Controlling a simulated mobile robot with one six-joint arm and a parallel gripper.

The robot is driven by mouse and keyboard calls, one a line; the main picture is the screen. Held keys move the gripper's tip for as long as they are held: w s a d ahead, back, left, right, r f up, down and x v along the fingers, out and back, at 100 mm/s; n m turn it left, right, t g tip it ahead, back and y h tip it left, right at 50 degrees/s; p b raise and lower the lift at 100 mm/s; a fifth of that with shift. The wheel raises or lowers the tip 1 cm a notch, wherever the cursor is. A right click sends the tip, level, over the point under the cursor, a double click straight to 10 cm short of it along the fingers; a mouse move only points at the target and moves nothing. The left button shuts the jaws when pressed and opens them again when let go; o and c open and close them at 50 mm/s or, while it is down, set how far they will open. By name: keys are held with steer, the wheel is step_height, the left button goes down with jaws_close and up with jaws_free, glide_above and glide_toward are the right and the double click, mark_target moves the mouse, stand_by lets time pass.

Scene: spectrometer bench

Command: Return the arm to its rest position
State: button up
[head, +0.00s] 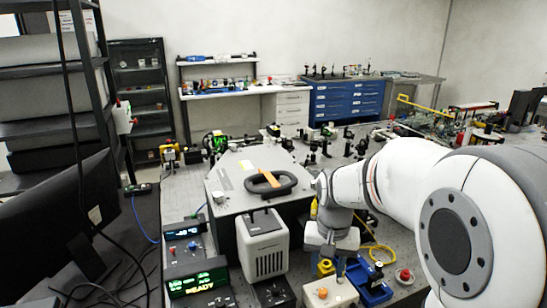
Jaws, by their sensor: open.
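My white arm reaches in from the right side of the head view and bends down at its wrist. My gripper (334,262) points down, open, low over the bench to the right of the small white instrument (264,246). I see nothing held in it; its fingertips are small and partly lost against the things behind. A blue tray (376,291) and a pale box with an orange knob (322,294) are close below it.
A large grey spectrometer housing with a black handle (268,183) stands behind the instrument. A green READY display (197,283) is at left. A monitor (70,225) and dark shelving stand far left. Optics crowd the bench behind. A red button (404,275) is at right.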

steer(key=s+r+n+t, duration=0.3)
steer(key=s+r, duration=0.1)
steer(key=s, duration=1)
steer(key=shift+s, duration=0.25)
steer(key=shift+c, duration=0.5)
